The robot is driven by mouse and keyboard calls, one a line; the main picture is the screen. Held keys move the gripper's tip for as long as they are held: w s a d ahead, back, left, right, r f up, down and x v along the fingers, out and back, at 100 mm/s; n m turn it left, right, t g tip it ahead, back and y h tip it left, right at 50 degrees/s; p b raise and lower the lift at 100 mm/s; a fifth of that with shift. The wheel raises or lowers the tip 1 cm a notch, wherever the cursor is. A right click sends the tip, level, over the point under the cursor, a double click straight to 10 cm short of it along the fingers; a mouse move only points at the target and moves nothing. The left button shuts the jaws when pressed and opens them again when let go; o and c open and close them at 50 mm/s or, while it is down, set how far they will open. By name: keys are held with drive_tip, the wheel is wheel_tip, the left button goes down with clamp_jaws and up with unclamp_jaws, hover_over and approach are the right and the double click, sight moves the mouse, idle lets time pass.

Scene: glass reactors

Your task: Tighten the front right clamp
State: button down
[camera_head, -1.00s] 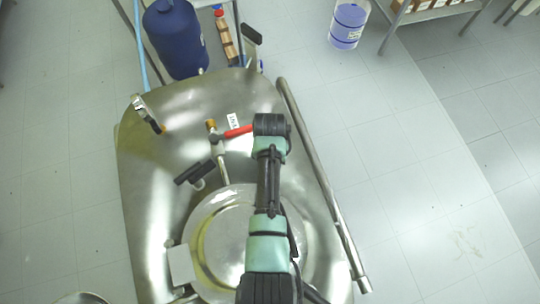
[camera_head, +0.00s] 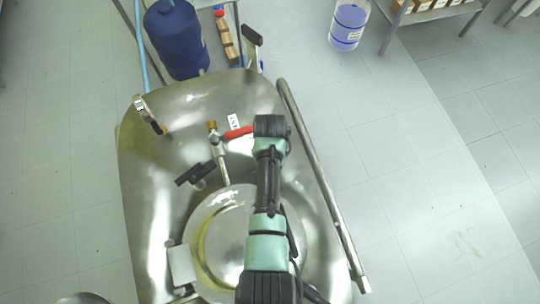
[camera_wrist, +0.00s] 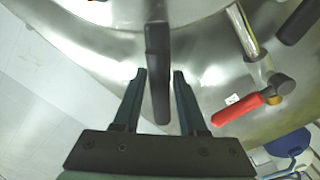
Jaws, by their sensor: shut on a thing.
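In the wrist view, a black clamp handle (camera_wrist: 158,75) stands upright between the fingers of my gripper (camera_wrist: 160,78). My gripper is shut on this handle. In the head view, my arm comes up from the bottom, and the wrist end of my gripper (camera_head: 270,126) covers the handle and the fingers. Behind and below lies the steel vessel top (camera_head: 240,95), with a round lid (camera_head: 215,230). A second black clamp handle (camera_head: 195,174) is at the left edge of the lid.
A valve with a red handle (camera_head: 238,131) is just left of my wrist; the red handle also shows in the wrist view (camera_wrist: 237,108). A steel rail (camera_head: 318,170) runs along the right side. A blue container (camera_head: 178,40) stands at the back left.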

drive_tip(key=c, duration=0.7)
unclamp_jaws()
wheel_tip(320, 180, up, 13)
drive_tip(key=b, duration=0.1)
